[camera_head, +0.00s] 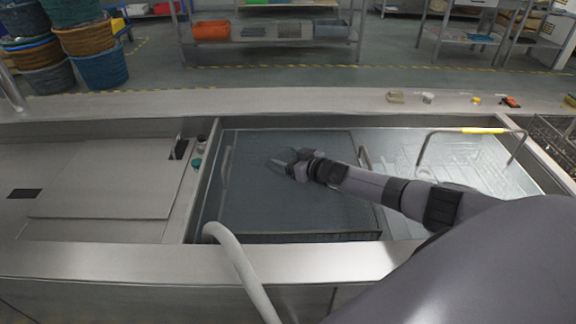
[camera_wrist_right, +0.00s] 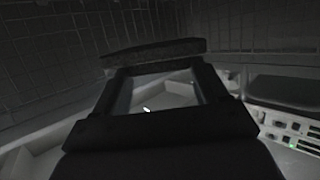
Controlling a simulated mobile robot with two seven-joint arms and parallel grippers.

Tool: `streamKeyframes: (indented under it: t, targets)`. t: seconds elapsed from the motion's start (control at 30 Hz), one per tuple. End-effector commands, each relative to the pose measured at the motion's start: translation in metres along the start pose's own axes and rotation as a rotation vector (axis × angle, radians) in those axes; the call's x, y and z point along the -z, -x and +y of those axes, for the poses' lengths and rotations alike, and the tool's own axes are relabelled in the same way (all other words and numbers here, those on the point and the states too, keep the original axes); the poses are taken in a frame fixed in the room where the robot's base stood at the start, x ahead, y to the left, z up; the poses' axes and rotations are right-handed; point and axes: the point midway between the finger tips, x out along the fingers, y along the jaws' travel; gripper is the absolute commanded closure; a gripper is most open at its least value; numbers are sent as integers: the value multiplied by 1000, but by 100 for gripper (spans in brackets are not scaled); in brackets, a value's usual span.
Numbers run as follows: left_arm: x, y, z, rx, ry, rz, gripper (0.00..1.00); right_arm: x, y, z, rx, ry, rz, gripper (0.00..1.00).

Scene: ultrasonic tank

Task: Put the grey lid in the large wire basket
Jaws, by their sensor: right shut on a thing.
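My right gripper (camera_head: 283,164) reaches in from the right over the large wire basket (camera_head: 320,238), whose dark mesh fills the left half of the tank. The gripper is shut on a dark, flat, narrow thing, most likely the grey lid (camera_wrist_right: 155,52), which lies across the fingertips in the right wrist view. In the head view the lid is small and hard to tell from the dark basket behind it. The wrist view is dim, with mesh walls around the gripper (camera_wrist_right: 158,75). I cannot tell whether the lid touches the basket floor. My left gripper is not in view.
A handle with a yellow grip (camera_head: 482,130) stands over the tank's right half. Small items, including an orange and black one (camera_head: 511,101), lie on the back ledge. A pale curved hose (camera_head: 235,250) crosses the front rim. A flat metal cover (camera_head: 110,180) lies at left.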

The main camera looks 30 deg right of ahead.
Motion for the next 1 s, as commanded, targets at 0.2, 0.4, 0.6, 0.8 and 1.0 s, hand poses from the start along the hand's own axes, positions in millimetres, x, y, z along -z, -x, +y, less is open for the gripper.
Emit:
streamKeyframes:
  t: [0.2,0.4,0.6,0.8,1.0]
  targets:
    - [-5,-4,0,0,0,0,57,-14,-5,0,2,1,4,82]
    - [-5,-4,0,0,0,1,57,-13,-5,0,2,1,4,82]
    - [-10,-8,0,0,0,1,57,-19,-7,0,1,1,4,82]
    - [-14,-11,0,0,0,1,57,-25,-8,0,1,1,4,82]
    - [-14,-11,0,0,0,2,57,-26,-8,0,0,1,1,11]
